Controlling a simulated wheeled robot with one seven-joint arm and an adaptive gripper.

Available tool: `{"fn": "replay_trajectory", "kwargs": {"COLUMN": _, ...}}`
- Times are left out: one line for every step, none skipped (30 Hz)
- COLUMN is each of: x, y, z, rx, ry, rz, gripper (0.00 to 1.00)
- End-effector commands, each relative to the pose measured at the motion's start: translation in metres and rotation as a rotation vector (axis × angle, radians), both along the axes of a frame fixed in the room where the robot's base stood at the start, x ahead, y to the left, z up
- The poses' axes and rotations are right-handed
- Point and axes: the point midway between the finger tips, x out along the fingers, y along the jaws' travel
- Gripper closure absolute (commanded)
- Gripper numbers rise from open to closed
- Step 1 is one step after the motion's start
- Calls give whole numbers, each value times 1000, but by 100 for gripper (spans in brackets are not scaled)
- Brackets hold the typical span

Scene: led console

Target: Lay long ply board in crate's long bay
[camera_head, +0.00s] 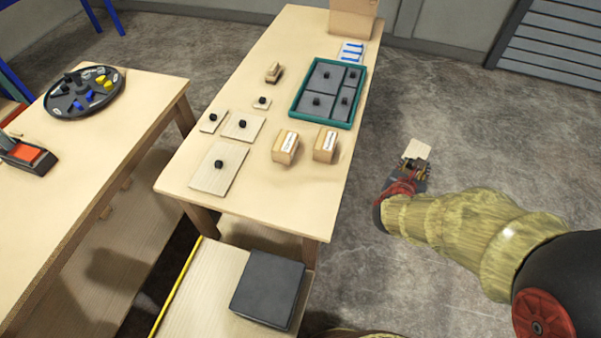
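Several pale ply boards with black knobs lie flat on the middle table: a large one (207,181), a medium one (235,134), a narrow one (207,127) and a small one (257,105). I cannot tell which is the long one. The teal crate (292,108) lies behind and right of them, its bays showing grey panels with black knobs. My gripper (417,166) is off the table's right side, over the floor, apart from the crate. A pale flat piece (418,149) shows at its tip; whether the fingers hold it is unclear.
A small wooden block (273,72) lies left of the crate. A tan box (352,18) stands at the far end. A dark box (268,289) sits low in front.

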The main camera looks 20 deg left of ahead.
Motion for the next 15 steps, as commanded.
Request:
{"fn": "replay_trajectory", "kwargs": {"x": -9, "y": 20, "z": -5, "rx": -1, "ry": 0, "rz": 28, "gripper": 95}}
{"fn": "replay_trajectory", "kwargs": {"x": -15, "y": 29, "z": -7, "rx": 0, "ry": 1, "rz": 40, "gripper": 95}}
{"fn": "replay_trajectory", "kwargs": {"x": -22, "y": 42, "z": -11, "rx": 0, "ry": 1, "rz": 57, "gripper": 95}}
{"fn": "replay_trajectory", "kwargs": {"x": -28, "y": 51, "z": -13, "rx": 0, "ry": 1, "rz": 69, "gripper": 95}}
{"fn": "replay_trajectory", "kwargs": {"x": -34, "y": 60, "z": -16, "rx": -1, "ry": 1, "rz": 82, "gripper": 95}}
{"fn": "replay_trajectory", "kwargs": {"x": -42, "y": 71, "z": -19, "rx": -1, "ry": 2, "rz": 98, "gripper": 95}}
{"fn": "replay_trajectory", "kwargs": {"x": -48, "y": 79, "z": -21, "rx": -2, "ry": 2, "rz": 110, "gripper": 95}}
{"fn": "replay_trajectory", "kwargs": {"x": -54, "y": 87, "z": -23, "rx": -3, "ry": 1, "rz": 122, "gripper": 95}}
{"fn": "replay_trajectory", "kwargs": {"x": -63, "y": 97, "z": -27, "rx": -3, "ry": 2, "rz": 138, "gripper": 95}}
{"fn": "replay_trajectory", "kwargs": {"x": -70, "y": 105, "z": -29, "rx": -5, "ry": 2, "rz": 150, "gripper": 95}}
{"fn": "replay_trajectory", "kwargs": {"x": -77, "y": 112, "z": -32, "rx": -7, "ry": 1, "rz": 162, "gripper": 95}}
{"fn": "replay_trajectory", "kwargs": {"x": -86, "y": 121, "z": -35, "rx": -8, "ry": 2, "rz": 177, "gripper": 95}}
{"fn": "replay_trajectory", "kwargs": {"x": -92, "y": 127, "z": -37, "rx": -9, "ry": 2, "rz": 188, "gripper": 95}}
{"fn": "replay_trajectory", "kwargs": {"x": -99, "y": 133, "z": -38, "rx": -10, "ry": 0, "rz": 200, "gripper": 95}}
{"fn": "replay_trajectory", "kwargs": {"x": -106, "y": 141, "z": -41, "rx": -12, "ry": 0, "rz": 213, "gripper": 95}}
